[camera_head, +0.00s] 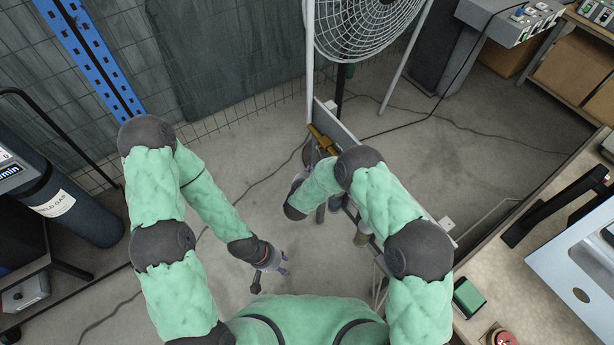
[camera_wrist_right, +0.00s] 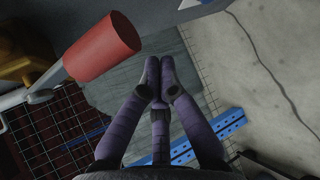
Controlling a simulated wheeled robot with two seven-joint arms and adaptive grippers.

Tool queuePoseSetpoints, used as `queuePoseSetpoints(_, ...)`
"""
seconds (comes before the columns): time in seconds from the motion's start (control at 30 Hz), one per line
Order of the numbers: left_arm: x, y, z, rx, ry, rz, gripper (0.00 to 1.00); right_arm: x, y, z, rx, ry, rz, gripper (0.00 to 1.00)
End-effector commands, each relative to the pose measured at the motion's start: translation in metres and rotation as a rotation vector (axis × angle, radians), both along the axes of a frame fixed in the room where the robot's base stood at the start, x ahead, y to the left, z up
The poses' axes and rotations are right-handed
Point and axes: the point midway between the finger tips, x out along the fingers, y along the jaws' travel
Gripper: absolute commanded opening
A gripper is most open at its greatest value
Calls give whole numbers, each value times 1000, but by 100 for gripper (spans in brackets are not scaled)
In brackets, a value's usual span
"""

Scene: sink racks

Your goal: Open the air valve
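The air valve shows as a brass-coloured body (camera_head: 322,140) on the panel below the fan in the head view. In the right wrist view its brass part (camera_wrist_right: 28,68) is at the left edge, and a metal lever with a red cylindrical grip (camera_wrist_right: 102,47) reaches up and right from it. My right gripper (camera_wrist_right: 158,75) has its purple fingers drawn together with nothing between them, beside the red grip and apart from it in the picture. In the head view my right forearm partly hides this gripper. My left gripper (camera_head: 268,280) hangs over the floor, fingers spread and empty.
A large fan (camera_head: 365,25) stands above the panel (camera_head: 345,130). A dark gas cylinder (camera_head: 75,205) is at the left. A workbench (camera_head: 530,290) with a red button (camera_head: 503,338) is at the right. Cables cross the floor; the floor around my left gripper is clear.

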Motion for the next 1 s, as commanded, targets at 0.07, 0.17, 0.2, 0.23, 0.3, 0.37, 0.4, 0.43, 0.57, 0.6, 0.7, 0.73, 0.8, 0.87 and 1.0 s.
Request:
queuePoseSetpoints(0.07, 0, 0, 1, 0, -1, 0, 40, -5, -6, 7, 0, -1, 0, 0)
queuePoseSetpoints(0.17, 0, 0, 0, 0, -1, 0, 40, -11, -12, 13, 1, 0, 0, 0)
queuePoseSetpoints(0.2, 0, 0, 0, 0, -1, 0, 40, -12, -13, 15, 1, -1, 1, 0)
queuePoseSetpoints(0.23, 0, 0, 0, 0, -1, 0, 40, -13, -15, 16, 1, -1, 1, 0)
queuePoseSetpoints(0.3, 0, 0, 0, 0, -1, 0, 40, -16, -17, 18, 1, -1, 1, 0)
queuePoseSetpoints(0.37, 0, 0, 0, 0, -1, 0, 40, -17, -18, 19, 1, -2, 0, 0)
queuePoseSetpoints(0.4, 0, 0, 0, 0, -1, 0, 40, -17, -19, 20, 1, -2, 0, 0)
queuePoseSetpoints(0.43, 0, 0, 0, 0, -1, 0, 40, -18, -19, 20, 1, -2, 0, 0)
queuePoseSetpoints(0.57, 0, 0, 0, 0, -1, 0, 40, -18, -20, 20, 1, -2, 0, 0)
queuePoseSetpoints(0.6, 0, 0, 0, 0, -1, 0, 40, -18, -20, 20, 1, -1, 0, 0)
queuePoseSetpoints(0.7, 0, 0, 0, 0, -1, 0, 40, -18, -20, 20, 1, -1, 0, 0)
queuePoseSetpoints(0.73, 0, 0, 0, 0, -1, 0, 40, -18, -20, 20, 1, -1, 0, 0)
queuePoseSetpoints(0.8, 0, 0, 0, 0, -1, 0, 40, -19, -20, 20, 1, 0, 0, 0)
queuePoseSetpoints(0.87, 0, 0, 1, 0, -1, 0, 40, -20, -20, 21, -1, 3, 1, 0)
queuePoseSetpoints(1.0, 0, 0, 9, 0, -1, 0, 40, -29, -21, 23, -12, 19, 0, 0)
